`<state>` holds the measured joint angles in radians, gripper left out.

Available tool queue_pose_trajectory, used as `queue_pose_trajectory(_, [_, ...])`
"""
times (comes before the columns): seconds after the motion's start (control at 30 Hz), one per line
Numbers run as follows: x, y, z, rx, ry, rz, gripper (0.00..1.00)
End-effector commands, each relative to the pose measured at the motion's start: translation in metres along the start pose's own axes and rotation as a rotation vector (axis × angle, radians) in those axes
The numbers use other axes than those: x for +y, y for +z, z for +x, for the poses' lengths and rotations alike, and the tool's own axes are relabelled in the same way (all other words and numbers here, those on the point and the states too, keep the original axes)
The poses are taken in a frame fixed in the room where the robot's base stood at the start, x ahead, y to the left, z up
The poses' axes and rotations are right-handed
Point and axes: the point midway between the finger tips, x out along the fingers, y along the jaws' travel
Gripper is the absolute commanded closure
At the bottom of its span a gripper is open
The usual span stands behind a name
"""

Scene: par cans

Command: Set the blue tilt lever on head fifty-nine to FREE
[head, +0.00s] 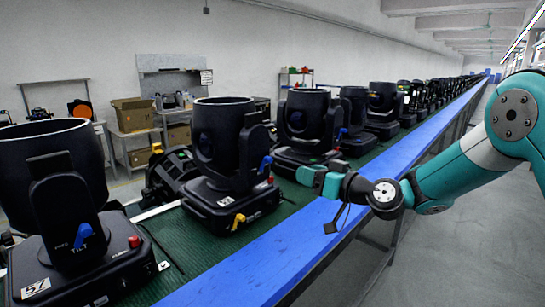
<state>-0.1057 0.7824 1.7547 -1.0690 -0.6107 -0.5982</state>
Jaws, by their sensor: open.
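Several black moving-head lamps stand in a row on the green belt. The nearest lamp (62,200) has a tag (35,287) that looks like 57, a blue tilt lever (82,235) and small lettering, part of which seems to read FREE. The second lamp (222,150) has a blue lever (265,164) on its right side and a yellow knob (238,221) on its base. The third lamp (305,122) has a blue lever (342,132). Their tags are too small to read, so I cannot tell which is fifty-nine. My gripper (318,179) is open and empty, over the blue rail, right of the second lamp and in front of the third.
The blue rail (240,268) edges the green belt (180,240) and runs to the far right. More lamps recede behind the third. Shelves and cardboard boxes (132,113) stand by the back wall. The grey floor at right is clear.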

Motion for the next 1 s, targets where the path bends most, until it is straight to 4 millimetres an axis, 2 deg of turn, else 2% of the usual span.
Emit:
queue_pose_trajectory(0.03, [-0.003, -0.005, 0.013, -0.001, -0.005, -0.001, 0.56])
queue_pose_trajectory(0.3, [-0.003, -0.004, 0.075, -0.001, -0.004, 0.001, 0.56])
queue_pose_trajectory(0.5, [-0.003, -0.002, 0.108, -0.002, -0.004, 0.001, 0.56])
queue_pose_trajectory(0.7, [-0.002, 0.0, 0.124, -0.003, -0.002, 0.001, 0.56])
queue_pose_trajectory(1.0, [-0.001, 0.0, 0.126, -0.002, -0.001, 0.002, 0.56])
